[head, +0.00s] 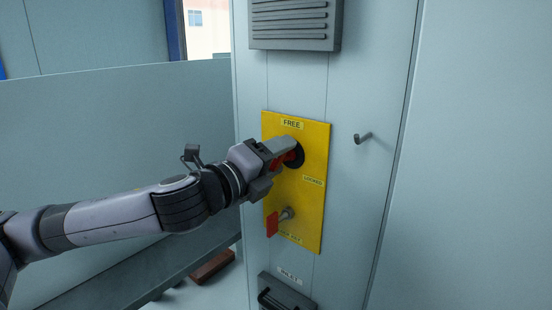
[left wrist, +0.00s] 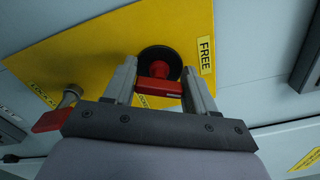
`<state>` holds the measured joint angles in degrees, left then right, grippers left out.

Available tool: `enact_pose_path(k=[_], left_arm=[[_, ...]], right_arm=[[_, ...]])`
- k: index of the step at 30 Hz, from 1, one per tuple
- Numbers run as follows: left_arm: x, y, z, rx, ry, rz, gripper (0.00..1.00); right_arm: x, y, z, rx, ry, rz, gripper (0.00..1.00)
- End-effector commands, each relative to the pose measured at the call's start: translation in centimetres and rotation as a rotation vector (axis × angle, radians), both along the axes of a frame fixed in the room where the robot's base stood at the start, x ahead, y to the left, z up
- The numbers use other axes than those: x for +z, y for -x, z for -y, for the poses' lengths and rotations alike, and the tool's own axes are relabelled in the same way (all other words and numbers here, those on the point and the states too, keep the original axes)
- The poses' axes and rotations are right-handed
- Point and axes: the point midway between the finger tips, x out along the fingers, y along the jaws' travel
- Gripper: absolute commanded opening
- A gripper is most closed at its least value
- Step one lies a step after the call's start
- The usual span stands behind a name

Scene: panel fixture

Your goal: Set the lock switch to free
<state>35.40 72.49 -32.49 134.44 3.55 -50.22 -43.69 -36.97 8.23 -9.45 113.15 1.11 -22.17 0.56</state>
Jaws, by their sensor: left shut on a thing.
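The lock switch is a red handle (head: 279,161) on a round black base (head: 297,157), mounted on a yellow panel (head: 312,215). A FREE label (head: 291,124) is above it and a LOCKED label (head: 312,181) is to its lower right. My left gripper (head: 288,150) is at the switch, shut on the red handle and partly hiding it. The left wrist view shows the red handle (left wrist: 159,87) between the two fingers, with the black base (left wrist: 160,60) behind. Which label the handle points to I cannot tell. My right gripper is not in view.
A second red handle (head: 272,224) on a metal stem sits lower on the panel, below my gripper. A grey hook (head: 363,137) sticks out to the right. A louvred vent (head: 295,22) is above, and a dark handle unit (head: 283,293) is below.

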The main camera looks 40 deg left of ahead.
Motion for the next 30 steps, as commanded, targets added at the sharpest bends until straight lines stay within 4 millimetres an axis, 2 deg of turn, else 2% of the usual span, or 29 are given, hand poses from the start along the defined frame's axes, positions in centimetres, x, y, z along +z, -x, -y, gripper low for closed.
enact_pose_path(k=[6,15,30], left_arm=[[-0.30,0.01,0.03,-0.002,0.192,-0.018,0.25],[-0.35,0.01,0.01,-0.002,0.386,-0.033,0.25],[-0.36,0.01,0.02,-0.002,0.486,-0.041,0.25]], right_arm=[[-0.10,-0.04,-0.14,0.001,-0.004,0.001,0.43],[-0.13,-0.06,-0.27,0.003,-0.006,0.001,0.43],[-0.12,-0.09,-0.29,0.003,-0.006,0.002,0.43]])
